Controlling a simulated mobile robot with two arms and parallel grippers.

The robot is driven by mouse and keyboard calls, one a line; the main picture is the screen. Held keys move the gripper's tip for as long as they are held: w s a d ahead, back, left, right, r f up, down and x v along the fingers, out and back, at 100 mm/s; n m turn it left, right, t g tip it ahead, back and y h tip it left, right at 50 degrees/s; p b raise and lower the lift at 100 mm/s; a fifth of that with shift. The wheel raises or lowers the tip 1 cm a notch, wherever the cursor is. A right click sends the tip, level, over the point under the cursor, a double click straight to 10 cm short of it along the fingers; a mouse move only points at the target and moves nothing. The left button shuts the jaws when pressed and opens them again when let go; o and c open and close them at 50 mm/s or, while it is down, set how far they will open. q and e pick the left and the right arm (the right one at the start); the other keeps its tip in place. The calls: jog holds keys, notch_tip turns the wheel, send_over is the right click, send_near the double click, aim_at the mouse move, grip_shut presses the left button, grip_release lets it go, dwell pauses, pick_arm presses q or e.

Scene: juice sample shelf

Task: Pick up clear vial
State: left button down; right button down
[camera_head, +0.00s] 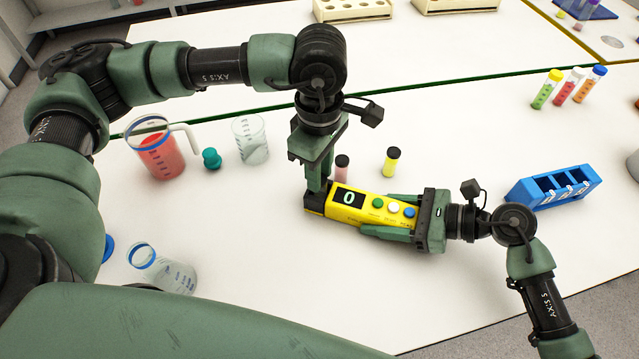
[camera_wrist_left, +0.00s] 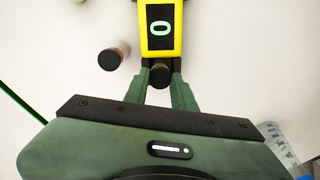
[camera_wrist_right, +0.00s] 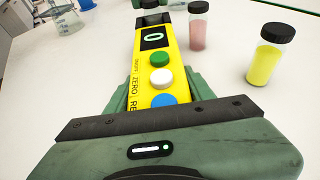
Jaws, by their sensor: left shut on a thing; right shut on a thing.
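My left gripper (camera_head: 318,190) points down at the left end of a yellow handheld meter (camera_head: 372,207) whose display reads 0. In the left wrist view it is shut on a black-capped vial (camera_wrist_left: 160,74) at the meter's dark end. The vial's body is hidden, so I cannot tell if it is clear or seated in the meter. My right gripper (camera_head: 385,215) is shut on the meter's button end. A pink black-capped vial (camera_head: 341,168) and a yellow black-capped vial (camera_head: 391,161) stand upright behind the meter.
A pitcher of red liquid (camera_head: 162,157), a teal stopper (camera_head: 211,158) and clear beakers (camera_head: 252,140) (camera_head: 170,273) are at the left. A blue rack (camera_head: 555,187) and several coloured tubes (camera_head: 566,87) are at the right.

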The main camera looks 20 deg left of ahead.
pick_arm(q)
notch_tip(320, 180, up, 18)
dwell(0.5)
pick_arm(e)
jog(key=shift+c, duration=2.4)
grip_release()
jog(key=v, duration=1.1)
jog(key=shift+d+r, duration=0.1)
jog(key=shift+d, duration=0.4)
